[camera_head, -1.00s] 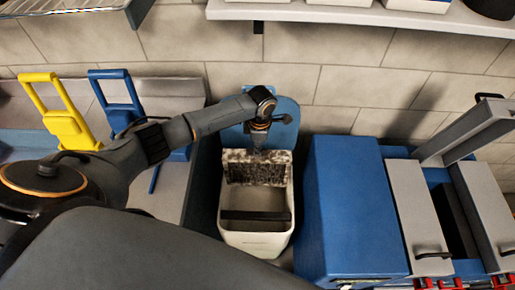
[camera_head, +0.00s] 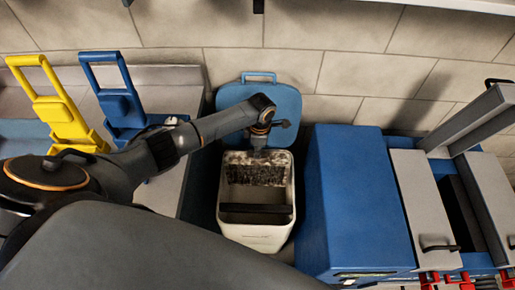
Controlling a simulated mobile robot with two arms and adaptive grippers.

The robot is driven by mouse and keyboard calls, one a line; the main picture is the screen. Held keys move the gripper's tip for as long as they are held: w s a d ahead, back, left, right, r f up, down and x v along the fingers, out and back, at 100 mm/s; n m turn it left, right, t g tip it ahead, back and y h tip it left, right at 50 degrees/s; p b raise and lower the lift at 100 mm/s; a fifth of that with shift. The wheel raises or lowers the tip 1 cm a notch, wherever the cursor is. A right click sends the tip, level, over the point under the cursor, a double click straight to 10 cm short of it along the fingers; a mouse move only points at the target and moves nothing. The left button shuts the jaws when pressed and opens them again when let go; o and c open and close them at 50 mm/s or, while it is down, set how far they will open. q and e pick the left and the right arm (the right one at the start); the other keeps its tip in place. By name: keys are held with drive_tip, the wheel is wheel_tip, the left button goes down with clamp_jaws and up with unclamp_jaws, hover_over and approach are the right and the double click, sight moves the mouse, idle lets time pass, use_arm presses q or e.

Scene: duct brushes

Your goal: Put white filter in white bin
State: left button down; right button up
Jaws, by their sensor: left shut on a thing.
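The white bin (camera_head: 257,236) stands on the floor in the middle, with its blue lid (camera_head: 228,95) swung up behind it. A whitish panel with dark speckles (camera_head: 256,174), which looks like the white filter, is upright at the back of the bin's mouth. My left gripper (camera_head: 259,153) is at the panel's top edge, pointing down, shut on it. The fingertips are small and partly hidden, and I cannot tell whether the panel touches the bin. My right gripper is not in view.
A dark bar (camera_head: 256,208) crosses the bin's opening. A blue cabinet (camera_head: 357,200) stands close on the right, with grey-lidded units beyond. A yellow frame (camera_head: 58,112) and a blue frame (camera_head: 116,98) stand at left. The tiled wall (camera_head: 345,55) is behind.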

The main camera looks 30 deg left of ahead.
use_arm(q)
drive_tip(key=shift+f+b, duration=3.15)
drive_tip(key=shift+f, duration=2.05)
drive_tip(key=shift+f+b, duration=4)
drive_tip(key=shift+f, duration=1.45)
drive_tip(key=c, duration=1.3)
unclamp_jaws()
drive_tip(key=shift+c, duration=0.2)
